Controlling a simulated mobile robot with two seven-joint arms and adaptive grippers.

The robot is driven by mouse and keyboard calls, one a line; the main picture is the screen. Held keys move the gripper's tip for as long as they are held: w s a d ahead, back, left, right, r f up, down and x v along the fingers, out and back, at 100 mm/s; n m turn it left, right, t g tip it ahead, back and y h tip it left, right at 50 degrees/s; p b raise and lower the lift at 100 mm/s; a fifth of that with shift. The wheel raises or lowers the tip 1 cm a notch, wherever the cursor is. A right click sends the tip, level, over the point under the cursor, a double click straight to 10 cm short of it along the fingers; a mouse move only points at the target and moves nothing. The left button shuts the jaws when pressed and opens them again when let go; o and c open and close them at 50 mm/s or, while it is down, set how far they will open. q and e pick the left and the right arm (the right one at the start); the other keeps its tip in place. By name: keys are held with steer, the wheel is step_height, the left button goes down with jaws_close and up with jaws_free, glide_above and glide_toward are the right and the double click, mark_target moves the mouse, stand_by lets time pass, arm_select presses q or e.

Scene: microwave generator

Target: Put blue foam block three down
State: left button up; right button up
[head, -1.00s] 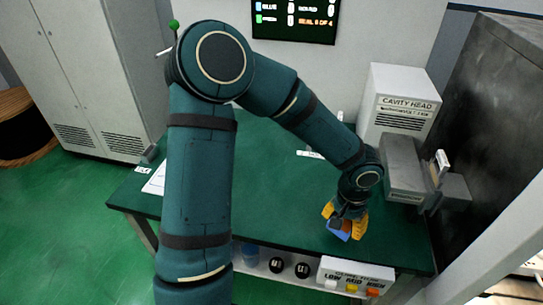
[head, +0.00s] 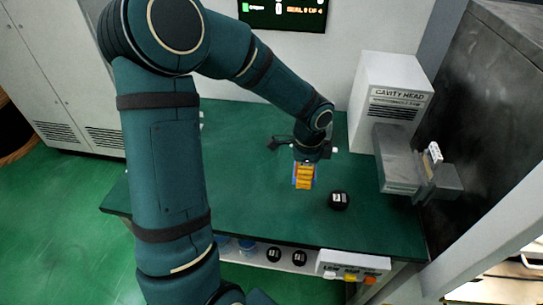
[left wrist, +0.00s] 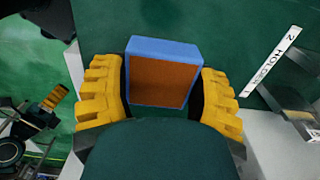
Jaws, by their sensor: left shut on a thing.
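My left gripper (head: 305,176) is over the middle right of the green table (head: 235,190), with its yellow fingers pointing down. It is shut on a blue foam block (head: 294,173), whose blue edges show beside the fingers. In the left wrist view the blue foam block (left wrist: 165,47) sits between the two yellow fingers of the left gripper (left wrist: 163,95). It has a blue rim and an orange-brown face. I cannot tell whether it touches the table. A yellow-fingered gripper at the left of the wrist view looks like my right gripper (left wrist: 54,97); its opening is unclear.
A black labelled puck (head: 339,201) stands on the table just right of the block. The white cavity head box (head: 395,75) and a grey fixture (head: 397,165) stand at the right. A shelf (head: 255,264) below the front edge holds black pucks. The table's front middle is clear.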

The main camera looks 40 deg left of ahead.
arm_select(q)
steer(key=b, duration=0.2)
glide_above(300, 199)
step_height(300, 199, down, 7)
steer(key=shift+f+b, duration=0.35)
steer(key=shift+f, duration=1.05)
steer(key=shift+f, duration=0.2)
steer(key=o, duration=0.7)
steer(key=shift+r, duration=0.15)
